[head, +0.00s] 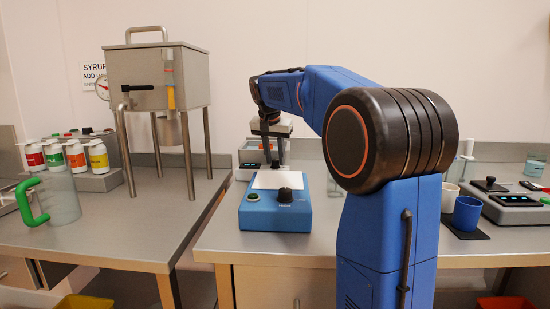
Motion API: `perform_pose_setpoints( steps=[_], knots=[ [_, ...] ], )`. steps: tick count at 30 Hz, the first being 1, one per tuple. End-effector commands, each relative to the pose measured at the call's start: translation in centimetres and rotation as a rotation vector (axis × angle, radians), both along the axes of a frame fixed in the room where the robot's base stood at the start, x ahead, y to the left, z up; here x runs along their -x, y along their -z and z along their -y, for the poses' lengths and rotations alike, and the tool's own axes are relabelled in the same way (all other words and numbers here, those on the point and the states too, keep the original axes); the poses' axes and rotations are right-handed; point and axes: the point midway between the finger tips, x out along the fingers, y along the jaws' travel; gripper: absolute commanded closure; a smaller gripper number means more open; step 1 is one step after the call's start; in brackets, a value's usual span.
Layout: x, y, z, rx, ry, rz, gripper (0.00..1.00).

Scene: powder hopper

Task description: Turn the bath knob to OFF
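A round black knob (285,194) stands on the front top of a blue box-shaped unit (270,219) with a white top plate (277,180). Its pointer setting is too small to read. Behind it is a grey unit (248,158) with a bluish see-through upper part and a small display, partly hidden by my gripper. I cannot tell which of the two is the bath. My gripper (273,160) points down at the back of the blue unit, behind and apart from the black knob. Its fingertips are small and dark, so its opening is unclear.
A steel hopper (158,77) on legs stands on the left table, with several white bottles (76,154) and a green-handled jug (62,199). A gap separates the tables. Right of my arm are a blue cup (467,213) and a scale (513,205).

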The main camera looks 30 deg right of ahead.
Motion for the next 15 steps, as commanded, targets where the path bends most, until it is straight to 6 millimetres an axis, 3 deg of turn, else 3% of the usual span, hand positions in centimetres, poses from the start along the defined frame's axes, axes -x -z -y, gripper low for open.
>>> perform_pose_setpoints(
  steps=[5, 9, 15],
  knots=[
    [0.01, 0.00, 0.01, 0.000, 0.000, 0.000, 0.72],
    [0.01, -0.01, 0.00, 0.000, 0.000, 0.000, 1.00],
    [0.02, -0.02, 0.01, 0.000, -0.005, 0.000, 1.00]
  ],
)
